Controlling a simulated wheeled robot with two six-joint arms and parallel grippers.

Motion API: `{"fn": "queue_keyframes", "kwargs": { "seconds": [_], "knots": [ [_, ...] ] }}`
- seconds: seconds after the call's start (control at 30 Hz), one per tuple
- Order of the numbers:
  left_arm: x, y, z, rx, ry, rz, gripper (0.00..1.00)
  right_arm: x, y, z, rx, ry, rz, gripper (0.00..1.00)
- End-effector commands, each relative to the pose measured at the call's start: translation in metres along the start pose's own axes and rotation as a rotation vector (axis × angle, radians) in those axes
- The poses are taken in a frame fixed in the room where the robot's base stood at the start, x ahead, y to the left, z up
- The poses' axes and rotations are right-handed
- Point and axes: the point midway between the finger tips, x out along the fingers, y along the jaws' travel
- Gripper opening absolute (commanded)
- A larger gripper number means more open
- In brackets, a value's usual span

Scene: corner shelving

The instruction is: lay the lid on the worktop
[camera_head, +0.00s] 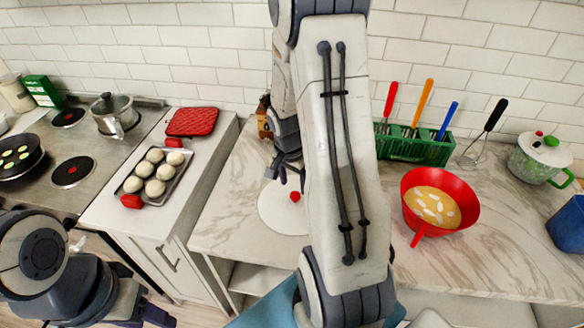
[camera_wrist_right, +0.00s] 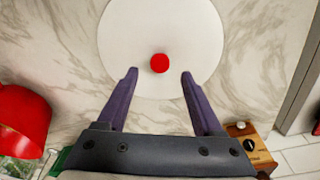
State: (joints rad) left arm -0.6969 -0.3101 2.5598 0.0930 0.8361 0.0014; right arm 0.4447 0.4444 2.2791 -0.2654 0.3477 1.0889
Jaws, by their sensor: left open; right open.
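The lid (camera_head: 277,212) is a round white disc with a red knob. It appears to lie flat on the marble worktop (camera_head: 222,224), partly hidden behind my right arm in the head view. In the right wrist view the lid (camera_wrist_right: 190,30) shows almost whole, its knob in the middle. My right gripper (camera_wrist_right: 160,74) is open and empty, its fingertips on either side of the knob in that view and apart from it. In the head view this gripper (camera_head: 289,172) is near the knob. My left gripper (camera_head: 155,315) is open at the lower left, away from the lid.
A red bowl of batter (camera_head: 465,194), a green utensil rack (camera_head: 430,153) and a lidded pot (camera_head: 531,176) stand on the worktop to the right. A tray of buns (camera_head: 126,186) and a hob (camera_head: 92,148) are at the left. A small wooden object (camera_wrist_right: 250,140) is near my right gripper.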

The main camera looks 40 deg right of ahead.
Motion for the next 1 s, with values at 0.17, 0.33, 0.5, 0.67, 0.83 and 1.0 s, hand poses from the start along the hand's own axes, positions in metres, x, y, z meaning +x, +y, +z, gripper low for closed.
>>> {"fn": "queue_keyframes", "kwargs": {
  "seconds": [0.17,0.33,0.5,0.67,0.83,1.0],
  "knots": [
    [0.005,0.0,0.0,0.0,0.0,0.0,0.5,-0.038,-0.002,-0.001,-0.001,0.005,-0.006,0.68],
    [0.008,-0.001,0.001,0.0,0.0,0.0,0.5,-0.063,-0.001,0.0,-0.001,0.002,-0.003,0.68],
    [0.008,-0.001,0.001,0.0,0.0,0.0,0.5,-0.073,0.0,0.0,-0.002,0.0,0.0,0.68],
    [0.008,-0.001,0.001,0.001,0.0,0.0,0.5,-0.076,-0.002,0.004,-0.017,-0.001,-0.002,0.68],
    [0.008,-0.001,0.001,0.0,0.0,0.0,0.5,-0.095,-0.021,0.055,-0.27,-0.014,-0.03,0.68],
    [0.008,-0.001,0.001,0.0,0.0,0.0,0.5,-0.129,-0.027,0.162,-0.81,-0.042,-0.088,0.68]
  ]
}}
